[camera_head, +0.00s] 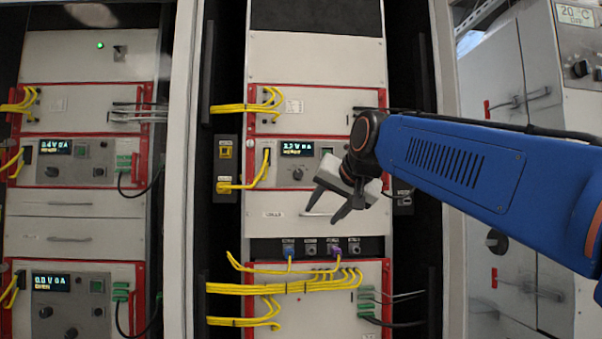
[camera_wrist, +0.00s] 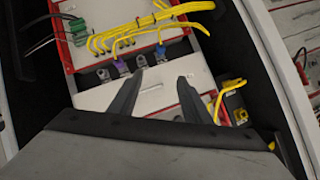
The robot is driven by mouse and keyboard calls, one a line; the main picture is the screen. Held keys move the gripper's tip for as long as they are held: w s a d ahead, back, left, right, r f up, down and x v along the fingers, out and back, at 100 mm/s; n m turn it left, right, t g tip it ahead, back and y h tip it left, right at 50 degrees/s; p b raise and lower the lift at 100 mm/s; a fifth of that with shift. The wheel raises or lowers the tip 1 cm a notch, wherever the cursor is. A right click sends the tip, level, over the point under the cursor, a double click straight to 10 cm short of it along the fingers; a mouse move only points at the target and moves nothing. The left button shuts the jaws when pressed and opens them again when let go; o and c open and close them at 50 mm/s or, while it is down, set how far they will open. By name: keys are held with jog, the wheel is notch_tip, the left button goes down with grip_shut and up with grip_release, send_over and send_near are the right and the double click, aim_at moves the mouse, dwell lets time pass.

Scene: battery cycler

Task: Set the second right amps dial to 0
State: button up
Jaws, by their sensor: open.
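The right rack's cycler unit (camera_head: 265,190) has a lit display (camera_head: 296,147) and a small dark dial (camera_head: 298,173) below it. The dial's pointer and label are too small to read. My arm hides the right part of this unit's face, so any second dial there is not visible. My gripper (camera_head: 323,208) is open and empty, in front of the pale drawer panel (camera_head: 285,213) below the unit. In the wrist view its two fingers (camera_wrist: 160,78) point over the pale panel (camera_wrist: 100,97) and the row of sockets; no dial shows between them.
Yellow cables (camera_head: 300,286) run across the lower red-framed unit, with blue and purple plugs (camera_head: 335,248) above it. Yellow sockets (camera_head: 224,150) sit left of the unit. The left rack (camera_head: 70,225) carries similar units with displays. White cabinets (camera_head: 500,75) stand at right.

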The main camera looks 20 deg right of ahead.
jog(key=w+d+r+m+t, duration=0.1)
jog(key=w+r, duration=0.1)
jog(key=r, duration=0.6)
jog(key=w+d+r+m+t, duration=0.1)
jog(key=w+r+t, duration=0.15)
jog(key=r, duration=0.55)
send_near(299, 173)
jog(key=shift+g, duration=0.45)
jog(key=x, duration=0.8)
jog(key=shift+w+r, duration=0.25)
jog(key=shift+r, duration=0.1)
jog(key=c, duration=1)
jog(key=shift+c, duration=0.2)
